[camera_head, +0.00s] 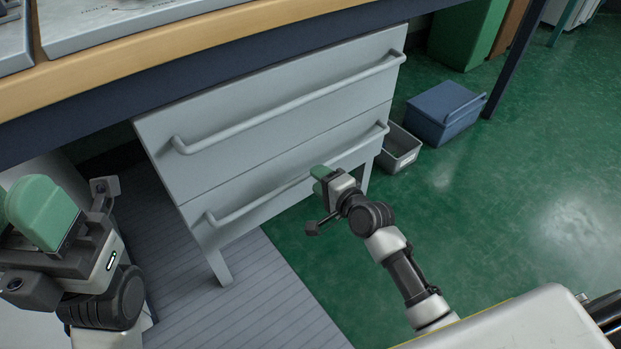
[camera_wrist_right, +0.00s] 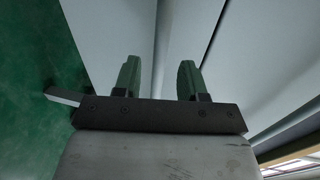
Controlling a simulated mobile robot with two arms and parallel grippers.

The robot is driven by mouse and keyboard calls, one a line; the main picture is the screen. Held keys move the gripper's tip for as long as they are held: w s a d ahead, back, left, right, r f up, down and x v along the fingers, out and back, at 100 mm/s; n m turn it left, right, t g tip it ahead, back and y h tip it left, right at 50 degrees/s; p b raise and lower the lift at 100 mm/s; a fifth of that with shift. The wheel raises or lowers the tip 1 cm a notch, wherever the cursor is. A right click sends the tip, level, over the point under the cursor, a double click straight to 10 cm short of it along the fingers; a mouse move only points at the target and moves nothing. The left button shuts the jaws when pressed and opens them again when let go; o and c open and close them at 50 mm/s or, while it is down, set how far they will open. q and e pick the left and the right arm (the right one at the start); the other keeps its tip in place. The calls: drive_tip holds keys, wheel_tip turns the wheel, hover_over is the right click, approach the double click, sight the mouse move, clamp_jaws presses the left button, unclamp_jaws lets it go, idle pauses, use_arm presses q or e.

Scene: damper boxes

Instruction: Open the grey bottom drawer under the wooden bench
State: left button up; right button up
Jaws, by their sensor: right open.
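The grey drawer unit under the wooden bench (camera_head: 170,43) has two drawers. The bottom drawer (camera_head: 285,158) looks flush with the upper one. Its long bar handle (camera_head: 240,211) runs across the front. My right gripper (camera_head: 320,180) is at the middle of this handle in the head view and hides part of it. In the right wrist view its two green fingers (camera_wrist_right: 158,70) are apart, in front of pale grey panels.
The upper drawer (camera_head: 270,110) has a similar handle. A grey open bin (camera_head: 398,150) and a blue lidded box (camera_head: 440,112) stand right of the unit. A ribbed grey mat (camera_head: 240,295) lies in front. Green floor (camera_head: 510,190) is clear at right.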

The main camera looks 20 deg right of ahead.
drive_tip(key=shift+b+x, duration=0.65)
drive_tip(key=shift+x, duration=1.4)
clamp_jaws()
